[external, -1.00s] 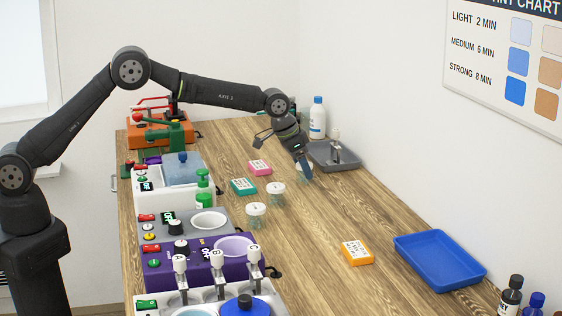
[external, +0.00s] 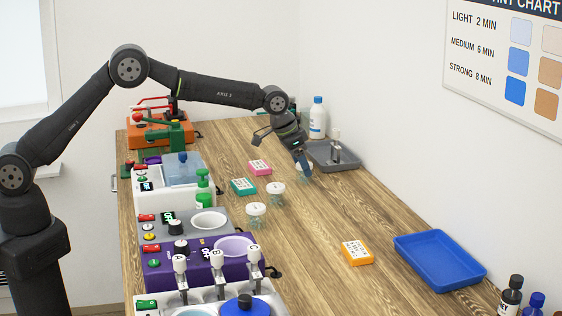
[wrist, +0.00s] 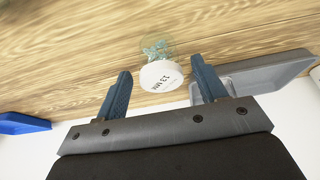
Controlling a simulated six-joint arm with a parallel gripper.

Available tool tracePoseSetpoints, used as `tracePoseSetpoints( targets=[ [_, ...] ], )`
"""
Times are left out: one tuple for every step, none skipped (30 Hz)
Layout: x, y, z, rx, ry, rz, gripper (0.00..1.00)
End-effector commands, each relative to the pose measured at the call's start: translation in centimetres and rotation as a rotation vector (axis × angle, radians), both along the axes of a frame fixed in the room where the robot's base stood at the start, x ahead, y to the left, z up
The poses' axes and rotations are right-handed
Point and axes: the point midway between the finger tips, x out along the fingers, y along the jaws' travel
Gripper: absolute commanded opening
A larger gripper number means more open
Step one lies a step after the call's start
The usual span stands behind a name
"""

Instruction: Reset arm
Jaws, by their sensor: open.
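My gripper (external: 303,163) is low over the far part of the wooden table in the external view. In the wrist view its two blue fingers (wrist: 160,88) stand apart. A clear jar (wrist: 157,47) with a white lid marked "13 MIX" and pale blue contents appears between and just beyond the fingertips. The jar (external: 303,174) is partly hidden by my gripper in the external view. I cannot tell whether a finger touches it.
Two similar jars (external: 276,194) (external: 256,215) stand nearer. A grey tray (external: 345,165) is right of my gripper, a blue tray (external: 440,258) at the right edge. Machines, including a purple one (external: 160,283), line the left side. An orange box (external: 357,252) lies mid-table; wood around it is clear.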

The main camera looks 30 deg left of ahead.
Motion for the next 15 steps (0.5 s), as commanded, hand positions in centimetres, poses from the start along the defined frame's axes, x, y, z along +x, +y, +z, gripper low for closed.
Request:
tracePoseSetpoints(
  targets=[
    [0.2, -0.2, -1.1, 0.002, 0.002, 0.000, 0.65],
    [0.4, -0.4, -1.6, 0.002, 0.002, 0.000, 0.65],
    [0.6, -0.6, -2.2, 0.001, 0.001, 0.000, 0.65],
    [0.7, -0.7, -2.7, 0.001, 0.001, 0.000, 0.65],
    [0.8, -0.8, -3.2, 0.001, 0.001, 0.000, 0.65],
    [0.9, -0.8, -1.9, -0.004, -0.004, 0.000, 0.65],
    [0.8, -0.8, -1.2, -0.004, -0.004, 0.000, 0.65],
    [0.8, -0.8, -0.5, -0.004, -0.004, 0.000, 0.65],
    [0.8, -0.8, 0.2, -0.003, -0.003, 0.000, 0.65],
    [0.8, -0.8, 0.9, -0.003, -0.001, 0.000, 0.65],
    [0.8, -0.8, 1.5, -0.003, -0.002, 0.000, 0.65],
    [0.2, -1.0, 2.0, 0.000, 0.000, -0.004, 0.65],
    [-0.4, -1.1, 2.2, 0.000, 0.001, -0.004, 0.65],
    [-0.9, -1.2, 2.5, 0.001, 0.000, -0.004, 0.65],
    [-1.6, -1.4, 3.0, 0.000, 0.000, -0.004, 0.65]
  ],
)
